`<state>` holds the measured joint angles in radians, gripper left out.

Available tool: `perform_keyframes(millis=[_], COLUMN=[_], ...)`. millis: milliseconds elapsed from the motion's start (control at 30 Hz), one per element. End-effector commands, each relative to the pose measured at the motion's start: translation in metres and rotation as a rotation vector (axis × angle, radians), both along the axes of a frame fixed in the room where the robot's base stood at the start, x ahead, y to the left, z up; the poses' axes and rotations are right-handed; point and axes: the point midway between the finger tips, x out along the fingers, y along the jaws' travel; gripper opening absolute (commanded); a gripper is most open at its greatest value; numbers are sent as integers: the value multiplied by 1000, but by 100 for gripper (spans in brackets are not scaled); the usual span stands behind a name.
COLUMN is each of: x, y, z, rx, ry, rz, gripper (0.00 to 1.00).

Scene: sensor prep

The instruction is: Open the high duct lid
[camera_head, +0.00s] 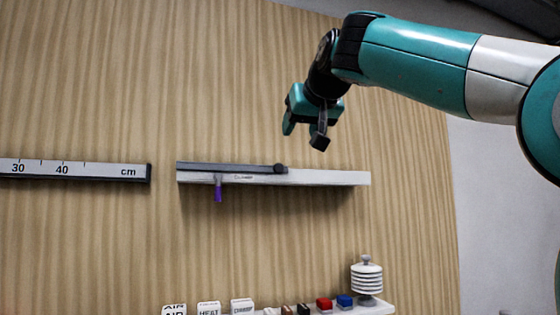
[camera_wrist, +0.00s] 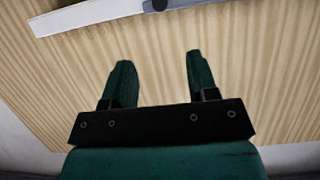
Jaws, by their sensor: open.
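A long white duct (camera_head: 330,178) is fixed to the wood-grain wall, and its underside shows. A dark grey strip (camera_head: 228,168), which looks like the lid, lies along its left and middle part, with a round dark knob (camera_head: 280,169) at its right end. A purple tab (camera_head: 218,190) hangs below the duct's left part. My gripper (camera_head: 304,135) is open and empty, above and right of the knob in the head view. In the wrist view my gripper (camera_wrist: 158,62) has its fingers apart over bare wall, with the duct (camera_wrist: 85,15) and knob (camera_wrist: 160,4) at the top edge.
A ruler strip (camera_head: 75,170) marked in cm is on the wall to the left. Below, a white shelf (camera_head: 375,309) bears labelled blocks, small red and blue pieces (camera_head: 344,301) and a white louvred sensor shield (camera_head: 366,281). The wall between duct and shelf is bare.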

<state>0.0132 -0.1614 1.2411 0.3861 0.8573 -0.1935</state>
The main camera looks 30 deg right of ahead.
Motion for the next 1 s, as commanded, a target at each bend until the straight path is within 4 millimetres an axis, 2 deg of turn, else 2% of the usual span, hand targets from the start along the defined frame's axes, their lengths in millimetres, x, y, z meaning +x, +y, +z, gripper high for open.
perform_keyframes(millis=[400, 600, 800, 1000], x=[84, 118, 137, 141], y=[-25, -34, -39, -40], z=[-35, -50, -59, -62], rx=[2, 2, 1, 1], ry=[8, 5, 3, 2], rz=[0, 1, 3, 3], gripper=[54, 54, 54, 54])
